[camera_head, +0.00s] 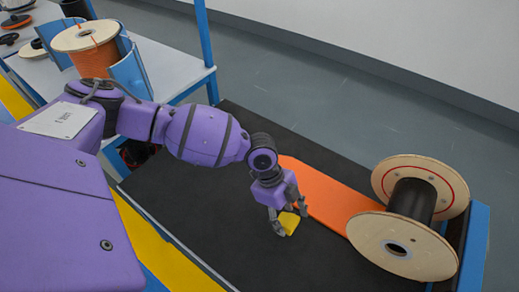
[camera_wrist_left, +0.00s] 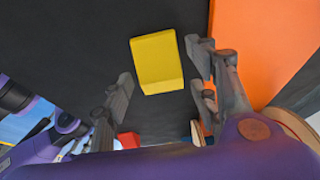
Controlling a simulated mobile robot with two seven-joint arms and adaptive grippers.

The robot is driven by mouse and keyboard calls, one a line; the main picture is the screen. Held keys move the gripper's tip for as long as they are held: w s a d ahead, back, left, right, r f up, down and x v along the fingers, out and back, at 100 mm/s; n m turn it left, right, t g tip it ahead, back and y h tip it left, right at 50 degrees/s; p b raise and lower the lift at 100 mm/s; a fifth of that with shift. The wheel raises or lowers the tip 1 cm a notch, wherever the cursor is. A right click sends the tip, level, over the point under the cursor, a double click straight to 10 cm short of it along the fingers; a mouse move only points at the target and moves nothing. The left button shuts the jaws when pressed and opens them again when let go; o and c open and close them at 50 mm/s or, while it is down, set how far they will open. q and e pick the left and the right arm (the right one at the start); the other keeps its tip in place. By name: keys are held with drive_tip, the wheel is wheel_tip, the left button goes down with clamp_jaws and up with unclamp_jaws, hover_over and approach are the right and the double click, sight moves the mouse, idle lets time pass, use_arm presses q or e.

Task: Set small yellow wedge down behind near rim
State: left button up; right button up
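The small yellow wedge (camera_head: 289,224) is below my left gripper (camera_head: 287,212) in the head view, over the black mat and left of the orange strip. The wrist view shows the wedge (camera_wrist_left: 158,62) between and just beyond the fingertips of my left gripper (camera_wrist_left: 159,60). The fingers are apart, with narrow dark gaps beside the wedge, so the gripper looks open. I cannot tell whether the wedge touches the mat. The wooden spool's near rim (camera_head: 385,248) stands at the right, clear of the gripper. My right gripper is not in view.
The spool's far rim (camera_head: 455,185) and black core (camera_head: 411,200) stand behind the near rim. The orange strip (camera_head: 325,190) runs up to the spool on the black mat (camera_head: 250,250). A side table (camera_head: 165,70) holds an orange cable spool (camera_head: 92,55) at the upper left.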

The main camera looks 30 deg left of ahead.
use_arm(q)
drive_tip(key=shift+w+r, duration=0.15)
drive_tip(key=c, duration=1)
